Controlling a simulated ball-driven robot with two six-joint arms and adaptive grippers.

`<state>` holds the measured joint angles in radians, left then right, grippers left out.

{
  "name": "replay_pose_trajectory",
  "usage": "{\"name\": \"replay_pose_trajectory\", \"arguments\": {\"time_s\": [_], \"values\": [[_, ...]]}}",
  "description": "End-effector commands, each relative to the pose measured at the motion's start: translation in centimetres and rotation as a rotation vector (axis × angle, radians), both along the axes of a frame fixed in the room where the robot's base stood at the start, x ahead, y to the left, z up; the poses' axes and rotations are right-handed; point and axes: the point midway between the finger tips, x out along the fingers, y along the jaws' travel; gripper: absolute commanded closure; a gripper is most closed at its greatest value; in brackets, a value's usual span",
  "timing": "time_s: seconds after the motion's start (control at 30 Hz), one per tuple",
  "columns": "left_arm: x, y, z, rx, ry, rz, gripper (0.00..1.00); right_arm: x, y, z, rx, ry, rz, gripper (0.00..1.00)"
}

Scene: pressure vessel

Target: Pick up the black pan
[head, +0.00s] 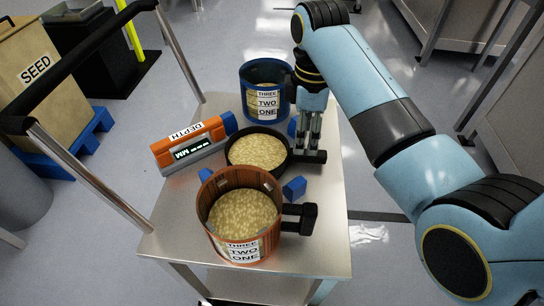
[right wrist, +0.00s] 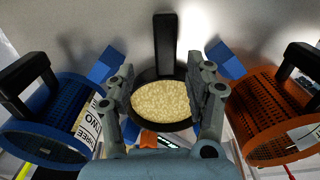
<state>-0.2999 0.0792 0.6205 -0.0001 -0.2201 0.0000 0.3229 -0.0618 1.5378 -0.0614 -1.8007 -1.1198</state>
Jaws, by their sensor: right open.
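The black pan (head: 310,157) sits on a metal cart, filled with pale grains, its handle pointing right in the head view. In the right wrist view the pan (right wrist: 165,45) is between my fingers, its handle pointing up the picture. My right gripper (head: 311,140) points down over the handle side of the pan. In the wrist view its fingers (right wrist: 160,66) are spread wide with nothing between their tips. In the head view the tips are close to the handle; whether they touch it I cannot tell. My left gripper is not in view.
A blue pot (head: 249,98) stands behind the pan and a copper-coloured pot (head: 213,232) in front, both close. An orange and grey depth gauge (head: 190,143) lies left of it. Small blue blocks (head: 295,188) are near the pan. The cart top (head: 322,230) is clear at front right.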

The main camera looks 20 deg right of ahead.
Motion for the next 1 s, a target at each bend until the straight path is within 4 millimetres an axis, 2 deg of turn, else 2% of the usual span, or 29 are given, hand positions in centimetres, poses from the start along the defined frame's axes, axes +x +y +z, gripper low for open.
{"name": "replay_pose_trajectory", "arguments": {"time_s": [0.3, 0.57, 0.9, 1.0], "values": [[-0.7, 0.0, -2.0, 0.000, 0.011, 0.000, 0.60, -0.7, 0.3, -4.7, 0.000, 0.004, 0.000, 0.46], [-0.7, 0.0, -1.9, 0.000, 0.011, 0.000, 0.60, -0.6, 0.3, -4.9, 0.000, 0.000, -0.001, 0.46], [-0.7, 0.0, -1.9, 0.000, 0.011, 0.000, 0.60, -0.6, 0.3, -4.9, 0.000, 0.000, -0.001, 0.91], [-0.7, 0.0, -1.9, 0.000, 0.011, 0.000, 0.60, -0.6, 0.3, -4.9, 0.000, 0.000, -0.001, 1.00]]}}
